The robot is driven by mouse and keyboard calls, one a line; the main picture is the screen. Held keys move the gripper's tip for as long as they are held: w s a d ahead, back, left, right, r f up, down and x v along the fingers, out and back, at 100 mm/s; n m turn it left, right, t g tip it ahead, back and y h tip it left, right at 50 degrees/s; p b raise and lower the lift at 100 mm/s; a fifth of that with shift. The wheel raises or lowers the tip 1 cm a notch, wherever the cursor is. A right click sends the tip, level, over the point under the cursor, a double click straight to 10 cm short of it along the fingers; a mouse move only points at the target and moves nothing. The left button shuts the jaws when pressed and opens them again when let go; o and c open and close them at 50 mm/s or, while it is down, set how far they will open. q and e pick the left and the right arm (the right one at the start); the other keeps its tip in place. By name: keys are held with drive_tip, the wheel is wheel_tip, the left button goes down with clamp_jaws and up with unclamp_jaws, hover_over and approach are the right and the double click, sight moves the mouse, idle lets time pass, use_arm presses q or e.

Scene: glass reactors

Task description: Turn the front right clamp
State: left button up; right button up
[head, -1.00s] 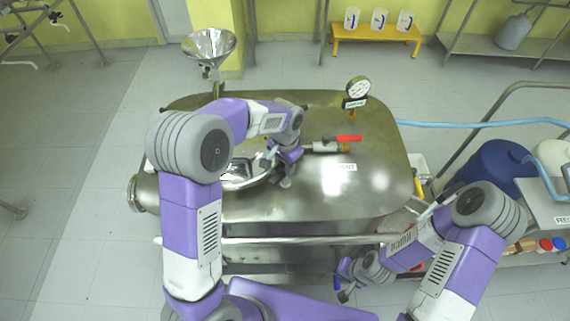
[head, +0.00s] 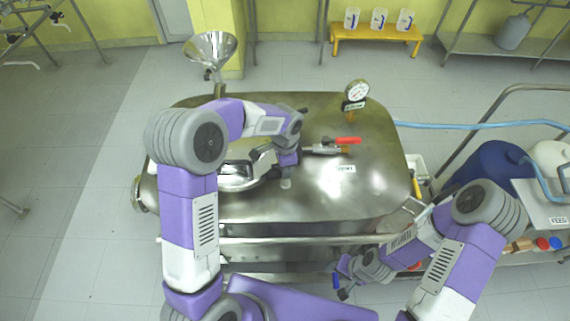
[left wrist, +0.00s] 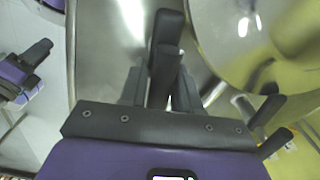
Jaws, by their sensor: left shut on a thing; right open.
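The steel vessel (head: 330,195) has a round lid (head: 235,178) on top at its left part. My left gripper (head: 287,166) is at the lid's right front side, pointing down. In the left wrist view its fingers (left wrist: 163,85) are closed around a dark handle (left wrist: 168,30), which looks like the front right clamp; the lid's shiny rim (left wrist: 215,60) is just right of it. The arm and gripper hide most of that clamp in the head view. My right gripper (head: 343,286) is open and empty, low in front of the vessel.
A red-handled valve (head: 345,141) and a gauge (head: 357,90) stand on the vessel top right of my left gripper. A steel funnel (head: 211,48) is behind. Other dark clamp handles (left wrist: 268,105) show beside the lid in the left wrist view.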

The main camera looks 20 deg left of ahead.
use_arm(q)
drive_tip(key=m+p, duration=0.2)
drive_tip(key=m, duration=0.4)
drive_tip(key=shift+r+m+p, duration=0.1)
drive_tip(key=shift+m+p, duration=0.2)
drive_tip(key=shift+p, duration=0.05)
drive_tip(key=m+p, duration=0.1)
drive_tip(key=m, duration=0.2)
drive_tip(key=shift+w+m+p, duration=0.1)
drive_tip(key=shift+m+p, duration=0.25)
drive_tip(key=shift+m, duration=0.05)
drive_tip(key=shift+o, duration=0.4)
drive_tip(key=shift+m, duration=0.6)
drive_tip(key=shift+o, duration=0.2)
drive_tip(key=shift+p, duration=0.3)
drive_tip(key=o, duration=0.8)
drive_tip(key=shift+c, duration=0.2)
